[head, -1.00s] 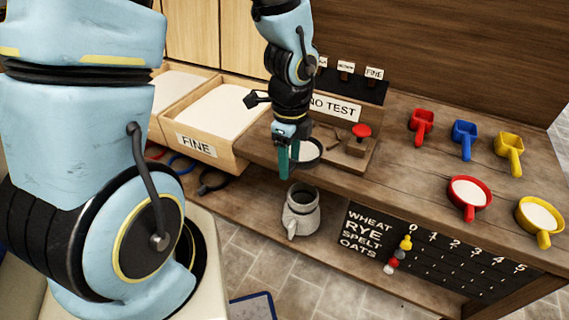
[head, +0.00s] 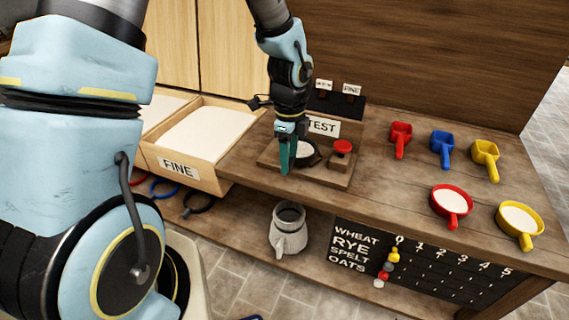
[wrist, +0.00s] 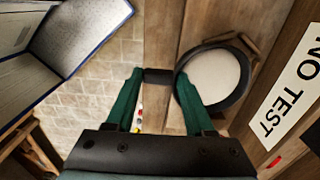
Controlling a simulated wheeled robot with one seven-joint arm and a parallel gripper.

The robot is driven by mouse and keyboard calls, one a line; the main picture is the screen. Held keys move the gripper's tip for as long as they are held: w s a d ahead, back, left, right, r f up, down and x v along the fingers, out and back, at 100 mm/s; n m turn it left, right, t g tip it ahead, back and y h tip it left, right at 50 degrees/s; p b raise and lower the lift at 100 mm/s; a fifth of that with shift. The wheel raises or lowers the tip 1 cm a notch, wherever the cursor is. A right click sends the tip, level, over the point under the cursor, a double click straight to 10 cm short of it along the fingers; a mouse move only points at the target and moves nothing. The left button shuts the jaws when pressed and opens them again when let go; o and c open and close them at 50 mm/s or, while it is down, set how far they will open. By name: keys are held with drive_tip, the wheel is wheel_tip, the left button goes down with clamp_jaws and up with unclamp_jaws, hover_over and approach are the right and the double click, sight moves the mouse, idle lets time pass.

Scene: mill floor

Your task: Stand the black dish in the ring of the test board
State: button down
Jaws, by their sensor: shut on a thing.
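My gripper (head: 287,168) is shut on the handle of the black dish (head: 317,156), with its green fingers pointing down. In the wrist view the dish (wrist: 244,88) is a round black pan with pale contents, and its short handle (wrist: 158,76) lies between the fingertips. The dish looks level. It is over the left part of the wooden test board (head: 325,180), beside a red knob (head: 342,147). The ring is hidden under or behind the dish. I cannot tell whether the dish touches the board.
A NO TEST sign (head: 323,127) stands behind the board. A FINE bin (head: 215,130) is to the left. Red, blue and yellow scoops and two filled pans, red (head: 452,200) and yellow (head: 520,220), lie to the right. A grey jug (head: 289,230) stands on the lower shelf.

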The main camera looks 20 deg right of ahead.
drive_tip(key=shift+w+d+f, duration=0.2)
drive_tip(key=shift+w+d, duration=0.9)
drive_tip(key=shift+w, duration=0.1)
drive_tip(key=shift+w+d+f, duration=0.15)
drive_tip(key=shift+w+d, duration=0.05)
drive_tip(key=shift+f+b, duration=0.55)
drive_tip(key=shift+f, duration=0.15)
drive_tip(key=shift+c, duration=1)
unclamp_jaws()
drive_tip(key=shift+r, duration=0.1)
